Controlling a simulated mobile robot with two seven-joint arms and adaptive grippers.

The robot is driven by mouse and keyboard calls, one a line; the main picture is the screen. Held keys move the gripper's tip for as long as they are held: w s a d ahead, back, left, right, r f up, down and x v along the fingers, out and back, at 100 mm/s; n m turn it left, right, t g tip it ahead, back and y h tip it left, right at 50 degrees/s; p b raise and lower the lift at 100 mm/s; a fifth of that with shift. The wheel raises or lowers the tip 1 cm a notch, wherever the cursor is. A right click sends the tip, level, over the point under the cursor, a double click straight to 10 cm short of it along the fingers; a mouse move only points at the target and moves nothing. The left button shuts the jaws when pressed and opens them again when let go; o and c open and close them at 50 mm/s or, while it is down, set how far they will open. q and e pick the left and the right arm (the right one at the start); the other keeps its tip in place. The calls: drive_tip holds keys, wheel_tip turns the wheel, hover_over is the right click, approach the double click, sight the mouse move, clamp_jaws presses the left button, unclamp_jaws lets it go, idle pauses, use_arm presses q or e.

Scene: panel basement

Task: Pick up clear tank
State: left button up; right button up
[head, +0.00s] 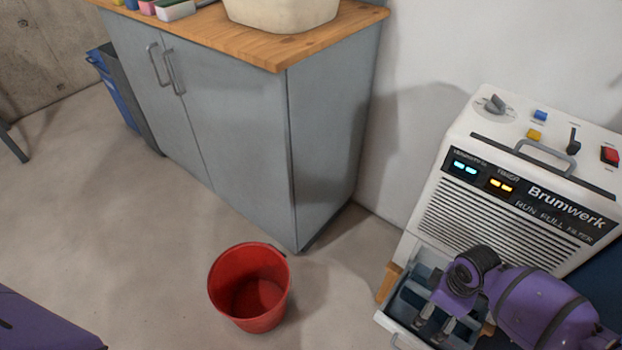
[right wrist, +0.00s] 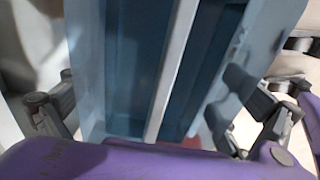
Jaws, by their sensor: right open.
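The clear tank (head: 392,325) is a bluish see-through tray with a pale rim, low at the front of the white Brumwerk machine (head: 520,190). It sticks out from under the grille. My right gripper (head: 432,322) is open over it, and my purple right arm hides its right part. In the right wrist view the tank (right wrist: 90,60) fills the middle, with a pale divider down its length. The open fingers of my right gripper (right wrist: 145,112) stand one toward each side of it. I cannot tell whether they touch it. My left gripper is out of view.
A red bucket (head: 250,290) stands on the floor left of the machine. A grey cabinet (head: 240,130) with a wooden top (head: 230,35) stands behind it, carrying a cream tub (head: 283,12). Blue and dark bins (head: 118,92) stand at the far left.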

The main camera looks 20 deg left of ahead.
drive_tip(key=shift+f, duration=0.75)
drive_tip(key=shift+r, duration=0.1)
drive_tip(key=shift+c, duration=0.4)
drive_tip(key=shift+w, duration=0.1)
drive_tip(key=c, duration=1.3)
drive_tip(key=shift+r, duration=0.1)
